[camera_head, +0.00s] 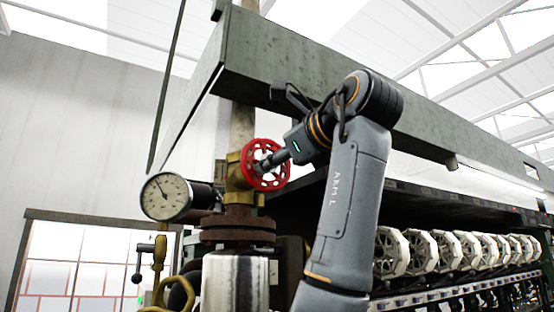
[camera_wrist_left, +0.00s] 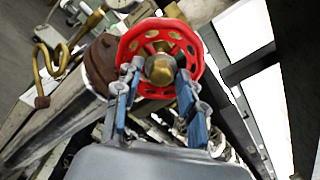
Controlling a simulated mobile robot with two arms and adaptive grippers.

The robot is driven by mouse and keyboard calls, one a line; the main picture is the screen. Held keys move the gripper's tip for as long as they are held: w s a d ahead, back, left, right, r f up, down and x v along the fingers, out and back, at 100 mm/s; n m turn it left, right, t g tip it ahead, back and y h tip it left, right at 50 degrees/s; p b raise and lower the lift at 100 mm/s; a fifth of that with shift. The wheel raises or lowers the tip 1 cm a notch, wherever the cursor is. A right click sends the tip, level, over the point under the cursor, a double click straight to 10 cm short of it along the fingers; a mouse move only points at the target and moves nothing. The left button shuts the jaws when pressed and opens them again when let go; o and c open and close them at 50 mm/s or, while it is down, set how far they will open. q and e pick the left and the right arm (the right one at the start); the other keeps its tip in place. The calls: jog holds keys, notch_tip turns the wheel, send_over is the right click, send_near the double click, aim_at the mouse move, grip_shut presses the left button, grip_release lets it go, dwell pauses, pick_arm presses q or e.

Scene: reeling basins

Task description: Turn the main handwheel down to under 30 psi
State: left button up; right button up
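The red handwheel (camera_head: 265,164) sits on a brass valve on the vertical pipe, left of centre in the head view. It fills the upper middle of the left wrist view (camera_wrist_left: 130,47), with a brass hub at its centre. My left gripper (camera_head: 268,165) reaches the wheel's face from the right. In the left wrist view its two fingers (camera_wrist_left: 159,72) stand apart, one on each side of the hub; contact with it cannot be made out. The round pressure gauge (camera_head: 166,196) is left of the valve, its needle pointing up and left; its numbers are too small to read. My right gripper is not in view.
A thick green-grey beam (camera_head: 310,65) runs above the wheel. A rusty flange (camera_head: 238,229) and shiny cylinder (camera_head: 235,280) are below the valve. A row of white reels (camera_head: 390,253) stretches right behind my arm. A brass pipe with a lever (camera_head: 159,262) stands lower left.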

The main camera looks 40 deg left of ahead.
pick_arm(q)
grip_shut()
jog(key=m+b, duration=0.2)
jog(key=m, duration=0.5)
jog(key=shift+r, duration=0.1)
grip_release()
jog(key=v, duration=0.7)
jog(key=shift+b, duration=0.35)
